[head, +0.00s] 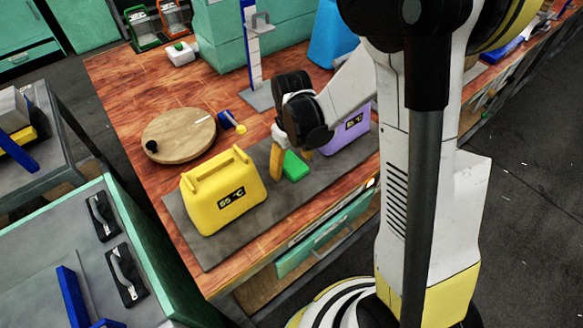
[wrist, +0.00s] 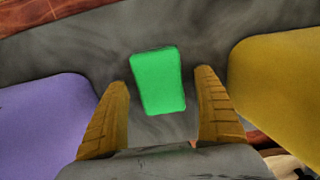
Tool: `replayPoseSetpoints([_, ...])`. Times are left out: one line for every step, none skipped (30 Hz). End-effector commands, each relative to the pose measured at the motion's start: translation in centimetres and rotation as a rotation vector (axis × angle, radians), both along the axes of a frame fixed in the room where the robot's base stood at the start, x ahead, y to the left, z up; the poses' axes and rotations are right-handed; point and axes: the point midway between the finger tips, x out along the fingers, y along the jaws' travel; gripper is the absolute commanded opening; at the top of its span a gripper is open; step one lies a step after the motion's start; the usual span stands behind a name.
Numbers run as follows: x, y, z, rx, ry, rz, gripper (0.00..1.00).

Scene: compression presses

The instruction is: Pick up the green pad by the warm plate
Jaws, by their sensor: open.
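The green pad (head: 295,165) is a small flat block lying on a dark grey mat (head: 218,247) between a yellow block (head: 222,190) marked 55 °C and a purple block (head: 349,130) whose label reads about 65 °C. My gripper (head: 290,168) is at the pad, its yellow fingers pointing down. In the wrist view the gripper (wrist: 165,100) is open, one finger on each side of the green pad (wrist: 158,80). The pad reaches beyond the fingertips in that picture. I see no contact between fingers and pad. The yellow block (wrist: 282,85) and the purple block (wrist: 40,125) flank the fingers.
A round wooden board (head: 178,136) lies on the wooden table behind the yellow block. A small blue item (head: 228,119) is beside it. A side bench (head: 75,250) is at the lower left.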

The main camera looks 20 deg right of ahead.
Motion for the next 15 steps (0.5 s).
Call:
replayPoseSetpoints([0.0, 0.0, 0.09, 0.0, 0.0, 0.0, 0.79])
replayPoseSetpoints([0.0, 0.0, 0.1, 0.0, 0.0, 0.0, 0.77])
replayPoseSetpoints([0.0, 0.01, 0.11, 0.0, 0.0, 0.0, 0.65])
replayPoseSetpoints([0.0, 0.01, 0.11, 0.0, 0.0, 0.0, 0.56])
replayPoseSetpoints([0.0, 0.01, 0.11, 0.0, 0.0, 0.0, 0.46])
replayPoseSetpoints([0.0, 0.01, 0.11, 0.0, 0.0, 0.0, 0.37])
replayPoseSetpoints([0.0, 0.01, 0.11, 0.0, 0.0, 0.0, 0.37])
replayPoseSetpoints([0.0, 0.01, 0.11, 0.0, 0.0, 0.0, 0.37])
replayPoseSetpoints([0.0, 0.01, 0.11, 0.0, 0.0, 0.0, 0.36])
replayPoseSetpoints([0.0, 0.01, 0.11, 0.0, 0.0, 0.0, 0.36])
replayPoseSetpoints([0.0, 0.01, 0.11, 0.0, 0.0, 0.0, 0.33])
replayPoseSetpoints([0.0, 0.01, 0.11, 0.0, 0.0, 0.0, 0.33])
replayPoseSetpoints([0.0, 0.01, 0.11, 0.0, 0.0, 0.0, 0.33])
replayPoseSetpoints([0.0, 0.01, 0.1, 0.0, 0.0, 0.0, 0.33])
replayPoseSetpoints([0.0, 0.01, 0.11, 0.0, 0.0, 0.0, 0.33])
